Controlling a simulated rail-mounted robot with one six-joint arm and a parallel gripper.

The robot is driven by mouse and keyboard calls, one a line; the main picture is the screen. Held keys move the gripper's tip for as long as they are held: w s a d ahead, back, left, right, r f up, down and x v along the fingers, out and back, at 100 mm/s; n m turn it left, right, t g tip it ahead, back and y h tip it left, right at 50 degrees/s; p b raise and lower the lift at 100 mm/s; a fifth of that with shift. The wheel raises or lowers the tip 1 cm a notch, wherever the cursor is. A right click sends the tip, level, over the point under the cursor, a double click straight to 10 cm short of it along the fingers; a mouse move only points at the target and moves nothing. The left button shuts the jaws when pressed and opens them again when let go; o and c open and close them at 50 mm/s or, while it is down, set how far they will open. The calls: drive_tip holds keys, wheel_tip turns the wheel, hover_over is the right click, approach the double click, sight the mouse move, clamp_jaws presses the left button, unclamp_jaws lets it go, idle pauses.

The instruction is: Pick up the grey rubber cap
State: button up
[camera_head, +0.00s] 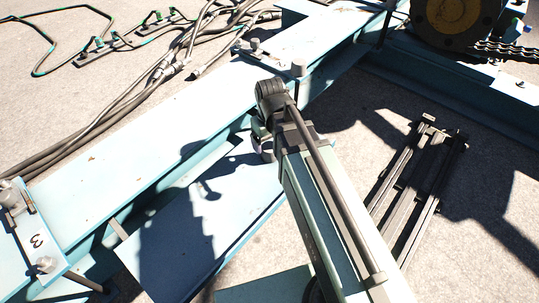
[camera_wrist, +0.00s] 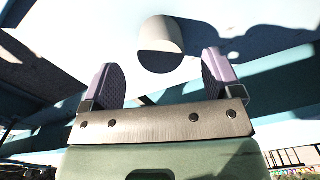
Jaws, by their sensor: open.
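A pale grey cylindrical cap (camera_wrist: 161,36) shows in the wrist view on a light blue surface, its lower face in dark shadow. My gripper (camera_wrist: 160,64) is open, with its two purple-grey, textured fingers spread on either side of the cap in the picture. No contact shows, and the distance to the cap is hard to judge. In the head view, a grey cap-like piece (camera_head: 298,69) stands on the blue beam just right of my wrist; I cannot tell if it is the same one. My fingers are hidden behind my arm there.
The long light blue beam (camera_head: 125,150) crosses the head view diagonally. Grey cables (camera_head: 150,80) lie along its far side. Dark metal bars (camera_head: 405,190) lie on the ground at right. A large dark wheel (camera_head: 455,18) stands at the top right.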

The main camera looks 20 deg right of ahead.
sight(271, 148)
wheel_tip(271, 148, down, 5)
drive_tip(key=b, duration=0.4)
drive_tip(key=shift+f, duration=0.1)
drive_tip(key=shift+r, duration=0.25)
drive_tip(key=shift+c, duration=0.3)
drive_tip(key=c, duration=0.9)
wheel_tip(271, 148, up, 20)
drive_tip(key=p, duration=2)
drive_tip(key=shift+r, duration=0.15)
